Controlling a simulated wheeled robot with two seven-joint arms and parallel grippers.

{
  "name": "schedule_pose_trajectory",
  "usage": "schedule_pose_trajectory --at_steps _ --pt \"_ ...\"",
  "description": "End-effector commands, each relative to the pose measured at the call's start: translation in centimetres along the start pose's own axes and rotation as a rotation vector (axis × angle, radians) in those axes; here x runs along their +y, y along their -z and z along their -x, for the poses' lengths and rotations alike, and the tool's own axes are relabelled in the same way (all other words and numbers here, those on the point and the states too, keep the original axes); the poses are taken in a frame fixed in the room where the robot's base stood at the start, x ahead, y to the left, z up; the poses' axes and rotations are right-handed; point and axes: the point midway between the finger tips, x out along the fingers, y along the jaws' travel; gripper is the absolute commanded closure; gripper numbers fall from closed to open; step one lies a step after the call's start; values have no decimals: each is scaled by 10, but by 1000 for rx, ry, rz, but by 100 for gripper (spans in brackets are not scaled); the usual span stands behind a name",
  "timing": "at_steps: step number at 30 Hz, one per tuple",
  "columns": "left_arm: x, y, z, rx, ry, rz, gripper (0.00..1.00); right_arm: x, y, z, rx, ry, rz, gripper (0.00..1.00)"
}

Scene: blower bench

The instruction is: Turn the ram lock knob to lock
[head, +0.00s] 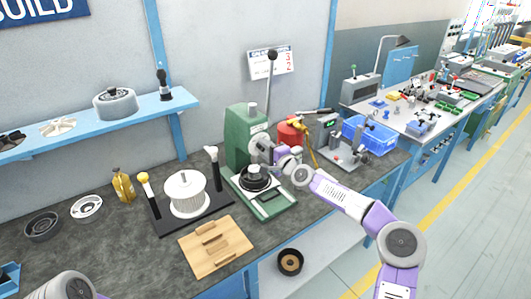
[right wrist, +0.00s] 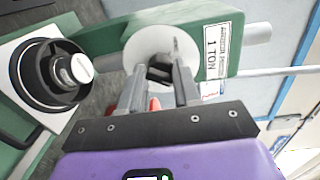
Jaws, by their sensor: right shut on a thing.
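The green arbor press (head: 240,140) stands on the bench, with its tall black-knobbed lever (head: 271,57) upright. My right gripper (head: 266,152) is at the front of the press head. In the right wrist view, my right gripper (right wrist: 160,90) has its fingers on either side of the dark ram lock knob (right wrist: 160,68) and is shut on it. A pale round disc (right wrist: 142,48) lies behind the knob, next to the "1 TON" label (right wrist: 209,53). The fingers partly hide the knob, and its lock position cannot be read. My left gripper is out of view.
A black round part with a white centre (right wrist: 60,75) sits on the press base below the head. A wooden tray (head: 230,262), a white spool (head: 184,193), a red can (head: 289,132) and a blue bin (head: 370,137) stand around the press. Bench room is tight.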

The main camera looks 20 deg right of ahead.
Motion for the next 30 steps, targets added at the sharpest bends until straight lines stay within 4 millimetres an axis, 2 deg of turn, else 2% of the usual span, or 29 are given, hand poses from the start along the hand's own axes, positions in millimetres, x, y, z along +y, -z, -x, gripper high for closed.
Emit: schedule_pose_trajectory --at_steps 10,28,29,30 --pt "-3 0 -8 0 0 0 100 -3 1 0 -6 5 -155 98" --pt "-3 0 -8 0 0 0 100 -5 1 0 -7 7 -189 98" --pt "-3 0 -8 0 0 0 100 -5 1 0 -7 7 -188 63" --pt "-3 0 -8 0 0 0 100 -5 1 0 -7 7 -188 57"
